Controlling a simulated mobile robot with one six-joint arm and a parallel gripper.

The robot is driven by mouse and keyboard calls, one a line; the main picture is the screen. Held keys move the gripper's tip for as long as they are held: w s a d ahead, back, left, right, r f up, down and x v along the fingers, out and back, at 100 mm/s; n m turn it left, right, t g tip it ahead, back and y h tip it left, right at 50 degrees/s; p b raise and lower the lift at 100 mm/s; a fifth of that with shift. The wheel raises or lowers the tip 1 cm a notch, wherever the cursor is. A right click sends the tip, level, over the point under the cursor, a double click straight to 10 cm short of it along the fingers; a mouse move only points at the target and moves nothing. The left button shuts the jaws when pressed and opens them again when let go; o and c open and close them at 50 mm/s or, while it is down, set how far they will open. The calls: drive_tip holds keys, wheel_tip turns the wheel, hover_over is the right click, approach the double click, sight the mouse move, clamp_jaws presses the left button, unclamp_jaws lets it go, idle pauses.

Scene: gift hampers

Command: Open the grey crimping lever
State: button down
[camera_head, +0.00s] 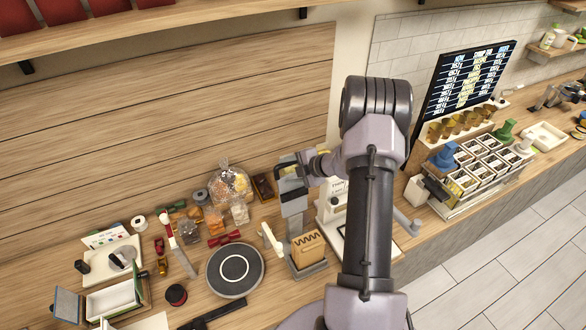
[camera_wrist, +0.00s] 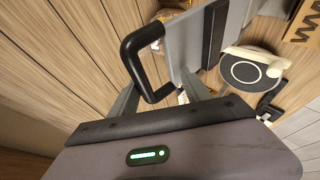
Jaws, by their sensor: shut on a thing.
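The grey crimping lever (camera_head: 291,188) stands upright at the back of the counter, above a small grey base holding a brown paper bag (camera_head: 309,250). In the wrist view, the lever is a flat grey plate (camera_wrist: 184,42) with a black bow-shaped handle (camera_wrist: 133,58). My gripper (camera_head: 303,168) is at the lever's top, and my arm reaches it from the right. In the wrist view, my gripper (camera_wrist: 160,92) has its two fingers on either side of the handle's lower end and is shut on the handle. The exact contact is partly hidden.
A round dark turntable (camera_head: 234,270) and a clear-wrapped hamper (camera_head: 230,184) stand left of the lever. A white machine (camera_head: 333,205) stands close on its right, partly behind my arm. The back wall is close behind.

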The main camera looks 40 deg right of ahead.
drive_tip(key=shift+s+a+f, duration=0.2)
drive_tip(key=shift+a+f, duration=0.1)
drive_tip(key=shift+f, duration=0.35)
drive_tip(key=c, duration=1.3)
unclamp_jaws()
drive_tip(key=shift+w+d+f, duration=0.1)
drive_tip(key=shift+w, duration=0.2)
drive_tip(key=shift+c, duration=0.2)
drive_tip(key=shift+d, duration=0.1)
drive_tip(key=shift+s+d+r, duration=0.1)
drive_tip(key=shift+d+r, duration=0.25)
drive_tip(key=shift+r, duration=0.25)
drive_tip(key=b+v, duration=0.2)
drive_tip(key=v, duration=1.4)
drive_tip(key=shift+s, duration=0.4)
drive_tip(key=shift+w+r, duration=0.1)
